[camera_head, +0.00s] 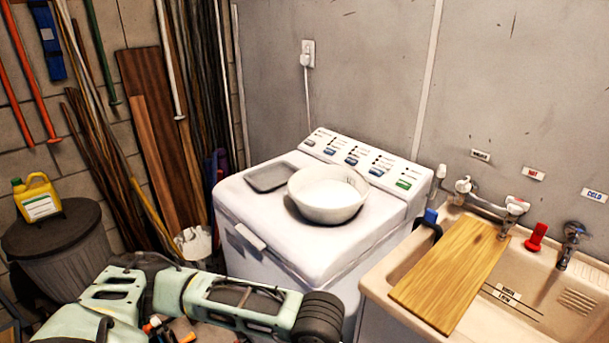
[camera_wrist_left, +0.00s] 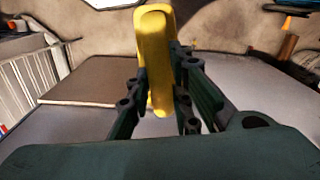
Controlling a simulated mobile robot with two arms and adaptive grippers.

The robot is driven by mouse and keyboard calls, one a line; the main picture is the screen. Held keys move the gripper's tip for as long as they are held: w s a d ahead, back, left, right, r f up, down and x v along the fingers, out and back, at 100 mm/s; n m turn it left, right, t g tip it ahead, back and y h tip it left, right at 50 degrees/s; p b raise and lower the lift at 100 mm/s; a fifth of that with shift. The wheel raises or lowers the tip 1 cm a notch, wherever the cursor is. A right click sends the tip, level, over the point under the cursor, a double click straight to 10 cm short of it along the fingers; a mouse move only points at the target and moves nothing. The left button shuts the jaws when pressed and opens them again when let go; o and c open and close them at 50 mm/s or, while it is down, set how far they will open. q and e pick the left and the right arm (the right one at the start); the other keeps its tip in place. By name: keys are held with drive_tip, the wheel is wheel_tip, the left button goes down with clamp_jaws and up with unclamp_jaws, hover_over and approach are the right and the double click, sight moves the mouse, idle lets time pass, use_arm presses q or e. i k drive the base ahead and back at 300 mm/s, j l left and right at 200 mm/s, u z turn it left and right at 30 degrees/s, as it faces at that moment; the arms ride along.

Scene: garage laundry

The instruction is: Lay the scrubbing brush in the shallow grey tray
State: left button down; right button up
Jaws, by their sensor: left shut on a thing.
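The shallow grey tray (camera_head: 270,177) lies empty on the left part of the white washing machine's top. My left gripper (camera_wrist_left: 161,62) shows in the left wrist view, with its fingers closed on both sides of a long yellow thing with a rounded end. This looks like the scrubbing brush (camera_wrist_left: 154,32), though no bristles can be made out. In the head view my left arm reaches in low in front of the washing machine; its fingers and the brush are hidden there. My right gripper is not in view.
A white bowl (camera_head: 328,196) stands right beside the tray on the washing machine (camera_head: 290,240). A wooden board (camera_head: 452,275) lies across the sink (camera_head: 560,290) at the right. A dark bin (camera_head: 60,250) carrying a yellow jug (camera_head: 38,198) stands at the left.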

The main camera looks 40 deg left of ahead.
sight(274, 178)
drive_tip(key=j+z, duration=0.1)
drive_tip(key=j, duration=0.35)
drive_tip(key=k+j+z, duration=0.1)
drive_tip(key=j, duration=0.35)
drive_tip(key=k+j+z, duration=0.1)
drive_tip(key=j, duration=0.4)
drive_tip(key=k+j+z, duration=0.1)
drive_tip(key=j, duration=0.3)
drive_tip(key=k+j, duration=0.2)
drive_tip(key=j, duration=0.25)
drive_tip(key=z, duration=0.05)
